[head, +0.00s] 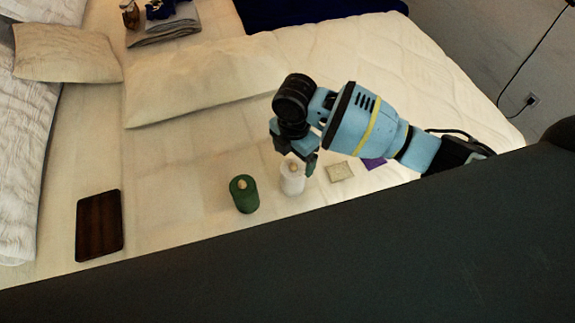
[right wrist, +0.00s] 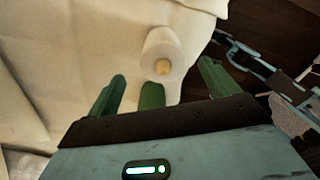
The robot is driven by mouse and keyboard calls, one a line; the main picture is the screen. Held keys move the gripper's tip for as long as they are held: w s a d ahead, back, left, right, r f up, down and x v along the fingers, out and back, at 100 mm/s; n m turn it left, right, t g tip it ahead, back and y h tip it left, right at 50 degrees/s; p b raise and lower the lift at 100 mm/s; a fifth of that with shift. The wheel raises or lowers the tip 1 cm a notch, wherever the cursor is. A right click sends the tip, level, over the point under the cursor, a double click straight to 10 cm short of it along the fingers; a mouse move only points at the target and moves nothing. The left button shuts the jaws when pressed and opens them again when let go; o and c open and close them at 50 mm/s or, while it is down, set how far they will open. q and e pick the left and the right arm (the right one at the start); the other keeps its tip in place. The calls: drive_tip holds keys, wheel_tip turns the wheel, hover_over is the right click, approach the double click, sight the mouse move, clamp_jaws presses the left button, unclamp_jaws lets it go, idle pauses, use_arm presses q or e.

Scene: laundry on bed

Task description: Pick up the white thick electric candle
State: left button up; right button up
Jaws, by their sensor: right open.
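The white thick electric candle (head: 292,181) stands on the pale bed cover, to the right of a thick green candle (head: 244,195). My right gripper (head: 298,154) is open above and just behind the white candle, and one fingertip overlaps its upper right edge in the head view. In the right wrist view the white candle (right wrist: 161,47) is seen from above, with its yellowish flame tip, beyond and between the two open green fingers. Nothing is held. A green shape between the fingers there is partly hidden and hard to identify. My left gripper is not in view.
A small cream square (head: 340,172) and a purple item (head: 375,163) lie right of the white candle. A dark brown tablet-like board (head: 99,225) lies at left. Pillows (head: 195,80) are behind. A dark surface fills the lower foreground.

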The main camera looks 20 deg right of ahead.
sight(293, 173)
drive_tip(key=shift+s+r, duration=0.1)
drive_tip(key=shift+s, duration=0.1)
drive_tip(key=shift+s+f, duration=0.3)
drive_tip(key=shift+s, duration=0.1)
drive_tip(key=shift+w+f, duration=0.15)
drive_tip(key=shift+f, duration=0.85)
wheel_tip(293, 173, down, 5)
drive_tip(key=shift+w+f+b, duration=0.1)
drive_tip(key=shift+w+b, duration=0.05)
drive_tip(key=shift+b, duration=0.2)
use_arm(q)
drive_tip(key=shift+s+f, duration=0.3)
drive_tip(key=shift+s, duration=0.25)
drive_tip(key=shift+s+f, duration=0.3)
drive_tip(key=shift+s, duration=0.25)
use_arm(e)
drive_tip(key=c, duration=1.1)
drive_tip(key=shift+c, duration=0.2)
